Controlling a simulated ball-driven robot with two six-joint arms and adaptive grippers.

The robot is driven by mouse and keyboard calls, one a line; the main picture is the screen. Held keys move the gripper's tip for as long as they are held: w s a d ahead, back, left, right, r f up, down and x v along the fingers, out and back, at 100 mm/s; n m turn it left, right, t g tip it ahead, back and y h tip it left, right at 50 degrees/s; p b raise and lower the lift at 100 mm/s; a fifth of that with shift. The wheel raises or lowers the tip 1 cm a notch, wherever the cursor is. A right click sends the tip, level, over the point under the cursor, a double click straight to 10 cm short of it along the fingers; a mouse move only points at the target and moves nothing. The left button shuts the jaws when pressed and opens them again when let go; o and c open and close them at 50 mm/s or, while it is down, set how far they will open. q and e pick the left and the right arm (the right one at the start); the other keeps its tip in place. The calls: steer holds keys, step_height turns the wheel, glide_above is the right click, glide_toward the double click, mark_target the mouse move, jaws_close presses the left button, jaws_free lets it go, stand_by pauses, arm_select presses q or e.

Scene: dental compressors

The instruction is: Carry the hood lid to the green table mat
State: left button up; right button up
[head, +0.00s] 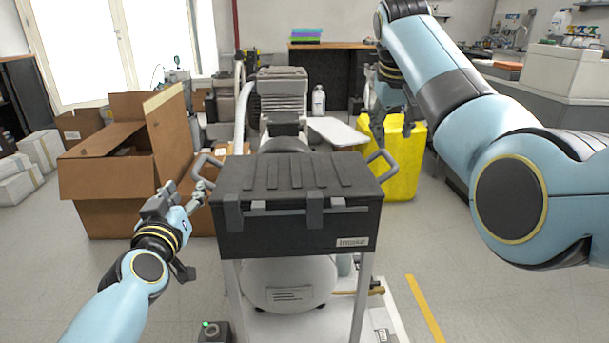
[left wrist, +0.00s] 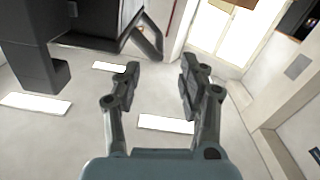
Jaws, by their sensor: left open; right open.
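The hood lid (head: 295,190) is a black box-like cover with a ribbed top, two front latches, an "Intake" label and a grey loop handle on each side. It sits level on a light frame in the middle of the head view. My left gripper (head: 190,194) is open beside its left handle (head: 205,165). In the left wrist view the open fingers (left wrist: 158,80) have nothing between them, and the handle (left wrist: 148,38) shows above them. My right gripper (head: 393,125) is open, pointing down, beyond the right handle (head: 382,162).
A compressor (head: 282,95) stands behind the lid. Open cardboard boxes (head: 120,175) are at left, and a yellow container (head: 402,165) is behind the right handle. A coloured stack (head: 307,35) lies on a cabinet at the back. Floor is clear at right front.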

mark_target(199, 161)
arm_select(q)
steer(key=shift+w+d+r, duration=0.1)
steer(key=shift+w+r, duration=0.1)
steer(key=shift+r, duration=0.05)
arm_select(e)
steer(key=shift+w+r, duration=0.15)
steer(key=shift+r, duration=0.3)
arm_select(q)
steer(key=shift+w, duration=0.1)
arm_select(e)
steer(key=shift+f, duration=0.1)
arm_select(q)
steer(key=shift+w+r, duration=0.1)
steer(key=shift+w, duration=0.2)
arm_select(e)
steer(key=shift+w+d+f, duration=0.1)
steer(key=shift+w+f, duration=0.05)
steer(key=shift+f, duration=0.05)
arm_select(q)
steer(key=w, duration=1)
arm_select(e)
steer(key=x, duration=1)
steer(key=shift+f, duration=0.15)
arm_select(q)
jaws_close()
arm_select(e)
jaws_close()
